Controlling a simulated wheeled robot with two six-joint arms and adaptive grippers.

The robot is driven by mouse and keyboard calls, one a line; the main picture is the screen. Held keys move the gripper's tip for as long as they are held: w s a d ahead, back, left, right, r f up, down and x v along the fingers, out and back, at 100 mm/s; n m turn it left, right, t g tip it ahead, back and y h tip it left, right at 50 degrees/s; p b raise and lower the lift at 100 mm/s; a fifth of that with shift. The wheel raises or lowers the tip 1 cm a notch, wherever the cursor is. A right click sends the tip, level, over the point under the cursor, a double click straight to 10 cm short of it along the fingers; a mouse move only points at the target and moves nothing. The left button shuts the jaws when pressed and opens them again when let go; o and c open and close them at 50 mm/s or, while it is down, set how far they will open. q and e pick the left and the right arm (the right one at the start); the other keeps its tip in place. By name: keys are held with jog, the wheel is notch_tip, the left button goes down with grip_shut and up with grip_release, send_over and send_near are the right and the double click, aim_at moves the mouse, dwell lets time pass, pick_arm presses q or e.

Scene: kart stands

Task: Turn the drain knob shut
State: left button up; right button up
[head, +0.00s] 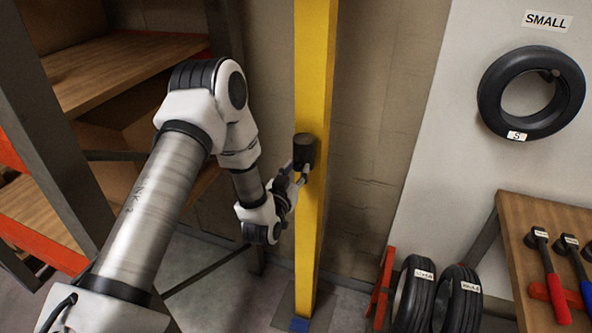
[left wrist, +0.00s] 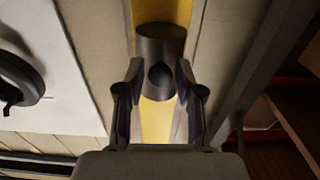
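A dark cylindrical fitting (head: 304,150) sits on the yellow post. In the left wrist view the fitting (left wrist: 161,42) is at the top middle, with a small dark teardrop-shaped part (left wrist: 160,76) on its near face, which looks like the knob. My left gripper (head: 299,174) is at the fitting in the head view. In the left wrist view my left gripper (left wrist: 159,72) is open, with one finger on each side of the teardrop part and visible gaps between. I cannot tell how the knob is turned. My right gripper is not in view.
The yellow post (head: 316,60) stands before a tan wall. Wooden shelves (head: 115,70) are at the left. At the right are a tire (head: 495,90) hung on a white panel, tires on the floor (head: 414,295) and a bench (head: 515,230) with mallets.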

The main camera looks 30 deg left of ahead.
pick_arm(q)
grip_shut()
jog(key=shift+m, duration=0.9)
jog(key=o, duration=0.6)
grip_release()
jog(key=v, duration=1.2)
jog(key=shift+a, duration=0.1)
